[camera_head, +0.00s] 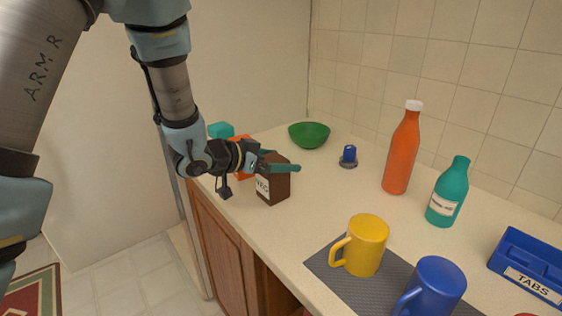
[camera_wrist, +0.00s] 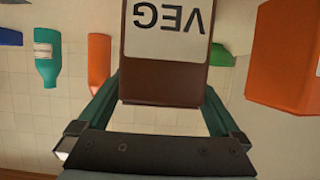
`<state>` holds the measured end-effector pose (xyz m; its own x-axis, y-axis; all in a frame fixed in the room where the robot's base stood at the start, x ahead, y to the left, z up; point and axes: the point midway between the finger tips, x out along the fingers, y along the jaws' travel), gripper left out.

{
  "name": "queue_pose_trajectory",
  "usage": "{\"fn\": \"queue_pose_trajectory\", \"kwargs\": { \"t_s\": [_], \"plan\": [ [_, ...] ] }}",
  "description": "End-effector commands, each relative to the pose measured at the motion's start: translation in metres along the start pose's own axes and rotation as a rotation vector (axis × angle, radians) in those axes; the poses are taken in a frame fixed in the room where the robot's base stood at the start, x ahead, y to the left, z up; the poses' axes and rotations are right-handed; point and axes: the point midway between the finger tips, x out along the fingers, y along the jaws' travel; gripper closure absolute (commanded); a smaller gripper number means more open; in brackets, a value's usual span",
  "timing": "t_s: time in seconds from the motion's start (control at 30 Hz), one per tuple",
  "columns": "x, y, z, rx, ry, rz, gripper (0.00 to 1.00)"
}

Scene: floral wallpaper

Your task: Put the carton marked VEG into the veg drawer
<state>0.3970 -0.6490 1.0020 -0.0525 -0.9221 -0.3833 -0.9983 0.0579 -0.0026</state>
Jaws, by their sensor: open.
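The brown carton marked VEG (camera_head: 277,188) stands upright on the counter near its left edge, with a white label on its side. In the wrist view the carton (camera_wrist: 165,82) fills the middle, its label upside down. My gripper (camera_head: 283,163) is open at the carton's upper part. In the wrist view the fingers of my gripper (camera_wrist: 160,112) lie on either side of the carton, with small gaps showing near its end. I cannot tell whether either finger touches it. No drawer marked for veg can be made out; wooden cabinet fronts (camera_head: 228,232) show below the counter.
An orange box (camera_head: 243,174) and a teal box (camera_head: 220,130) stand close behind my gripper. A green bowl (camera_head: 309,136), blue-knobbed object (camera_head: 348,157), orange bottle (camera_head: 402,155), teal bottle (camera_head: 447,195), yellow mug (camera_head: 362,245), blue mug (camera_head: 433,288) and TABS tray (camera_head: 532,285) occupy the counter.

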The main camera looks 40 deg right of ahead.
Motion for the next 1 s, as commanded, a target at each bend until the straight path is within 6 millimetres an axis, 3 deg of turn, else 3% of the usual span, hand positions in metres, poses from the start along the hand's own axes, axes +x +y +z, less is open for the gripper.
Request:
{"fn": "queue_pose_trajectory", "kwargs": {
  "t_s": [0.3, 0.5, 0.67, 0.9, 1.0],
  "plan": [
    [-0.065, -0.002, 0.002, 0.000, 0.003, -0.005, 0.00],
    [-0.098, -0.001, 0.001, 0.000, 0.002, -0.003, 0.00],
    [-0.110, 0.000, 0.001, 0.001, 0.001, -0.002, 0.00],
    [-0.113, 0.000, 0.001, 0.000, -0.001, -0.001, 0.00],
    [-0.119, -0.014, 0.005, -0.009, -0.019, -0.051, 0.00]
  ]
}}
